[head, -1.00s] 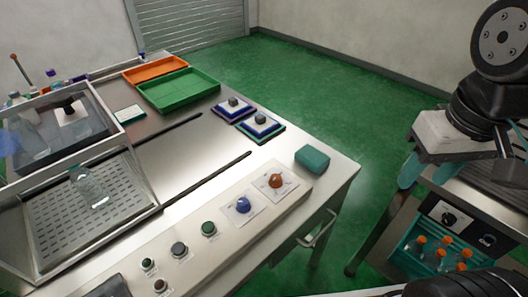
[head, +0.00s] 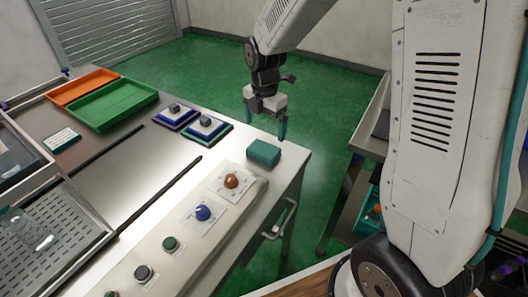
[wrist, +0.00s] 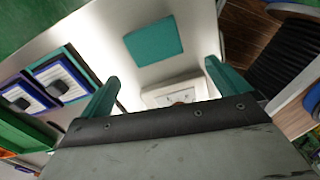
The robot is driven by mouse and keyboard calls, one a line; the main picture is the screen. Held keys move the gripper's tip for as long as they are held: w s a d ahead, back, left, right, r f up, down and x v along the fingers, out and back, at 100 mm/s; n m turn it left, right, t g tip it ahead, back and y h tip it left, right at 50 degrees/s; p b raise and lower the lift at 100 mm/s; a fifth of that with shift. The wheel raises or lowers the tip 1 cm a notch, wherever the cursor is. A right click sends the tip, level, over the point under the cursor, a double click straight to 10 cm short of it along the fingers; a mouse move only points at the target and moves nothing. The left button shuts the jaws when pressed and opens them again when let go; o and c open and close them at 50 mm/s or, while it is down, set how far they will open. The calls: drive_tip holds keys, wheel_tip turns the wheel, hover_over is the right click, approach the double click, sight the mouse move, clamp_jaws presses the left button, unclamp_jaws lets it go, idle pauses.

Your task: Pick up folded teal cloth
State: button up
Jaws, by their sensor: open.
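The folded teal cloth (head: 263,152) lies as a small block on the steel table near its right corner. In the wrist view the cloth (wrist: 154,41) shows ahead of the fingers, a little left of the middle between them. My gripper (head: 265,128) is above the table's corner area, pointing down, with its teal fingers apart. It also shows in the wrist view (wrist: 160,80), open and empty. In the head view the fingers appear above and behind the cloth, apart from it.
Two blue-and-white pads with grey knobs (head: 205,124) lie left of the cloth. A panel with an orange knob (head: 231,181) and a blue knob (head: 203,213) is in front of it. A green tray (head: 113,104) and an orange tray (head: 84,90) are farther back.

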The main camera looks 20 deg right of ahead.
sight(264, 148)
drive_tip(key=shift+w+a+f+n, duration=0.1)
drive_tip(key=shift+w+f+n, duration=0.25)
drive_tip(key=shift+f, duration=0.25)
drive_tip(key=shift+w+a+f+n, duration=0.1)
drive_tip(key=shift+w+f+n, duration=0.25)
drive_tip(key=shift+f, duration=0.25)
drive_tip(key=f, duration=0.7)
drive_tip(key=shift+d+f, duration=0.3)
drive_tip(key=shift+f, duration=0.05)
drive_tip(key=c, duration=0.7)
